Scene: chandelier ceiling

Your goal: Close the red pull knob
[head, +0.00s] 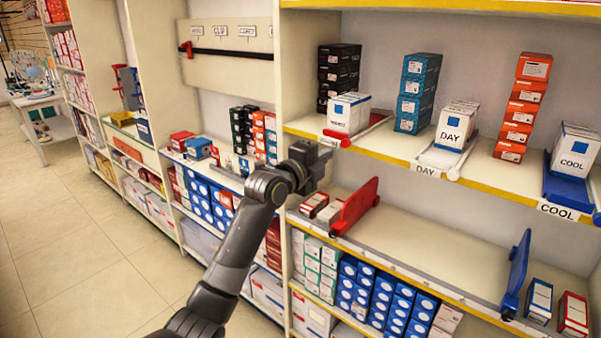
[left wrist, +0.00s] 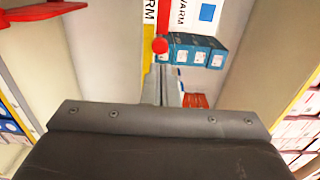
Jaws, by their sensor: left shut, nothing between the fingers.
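The red pull knob (left wrist: 160,45) shows in the left wrist view as a small red ball on the front end of a red tray. In the head view, the red tray (head: 366,131) lies on the upper shelf under a white box with a blue square (head: 348,113). My left gripper (head: 325,158) is just below and in front of this tray. In the left wrist view its shut, empty fingers (left wrist: 160,84) point toward the knob, and I cannot tell whether they touch it. My right gripper is in neither view.
The yellow-edged shelf (head: 480,179) also holds a white DAY tray (head: 436,158) and a blue COOL tray (head: 567,186). Below, a red divider (head: 357,206) and a blue divider (head: 517,272) stand on a mostly bare shelf. Open tiled floor (head: 70,250) lies at left.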

